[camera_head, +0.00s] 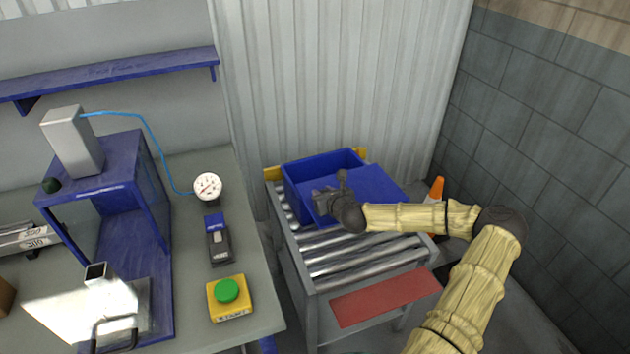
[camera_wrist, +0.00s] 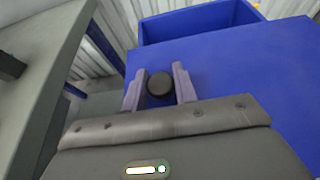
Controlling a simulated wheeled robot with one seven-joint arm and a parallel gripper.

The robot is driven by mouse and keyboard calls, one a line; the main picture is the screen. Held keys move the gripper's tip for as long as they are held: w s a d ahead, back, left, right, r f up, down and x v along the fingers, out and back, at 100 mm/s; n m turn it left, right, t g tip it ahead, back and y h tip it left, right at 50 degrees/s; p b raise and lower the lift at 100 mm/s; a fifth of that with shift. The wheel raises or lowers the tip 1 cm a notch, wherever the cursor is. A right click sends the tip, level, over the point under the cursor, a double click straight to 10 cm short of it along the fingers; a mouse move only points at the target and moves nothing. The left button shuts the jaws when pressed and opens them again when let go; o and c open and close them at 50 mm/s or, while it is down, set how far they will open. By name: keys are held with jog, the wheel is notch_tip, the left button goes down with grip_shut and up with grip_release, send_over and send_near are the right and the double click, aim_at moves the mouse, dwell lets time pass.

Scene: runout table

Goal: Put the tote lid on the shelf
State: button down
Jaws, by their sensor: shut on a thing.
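The blue tote lid (camera_head: 378,189) is a flat panel tilted against the right side of the blue tote (camera_head: 305,186). The tote stands on the roller table, with its open inside partly showing. My gripper (camera_head: 331,198) is at the lid's left part. In the wrist view, my gripper (camera_wrist: 160,86) is shut on the dark round knob of the lid (camera_wrist: 235,75), one finger on each side. The tote (camera_wrist: 195,20) shows beyond the lid's far edge. The blue shelf (camera_head: 110,76) is on the wall at the upper left, and its top looks bare.
The roller table (camera_head: 365,250) has bare rollers in front of the tote and a red plate (camera_head: 386,297) at its front. The left workbench (camera_head: 190,300) carries a blue press frame, a gauge (camera_head: 208,186), a handheld device (camera_head: 218,240) and a green button box (camera_head: 229,298). An orange cone (camera_head: 436,190) stands at right.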

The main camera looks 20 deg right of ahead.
jog(key=s+a+f, duration=0.6)
jog(key=s+f, duration=0.4)
jog(key=s, duration=0.2)
jog(key=shift+a+m, duration=0.25)
jog(key=shift+m, duration=0.05)
jog(key=shift+s+f, duration=0.1)
jog(key=shift+d, duration=0.15)
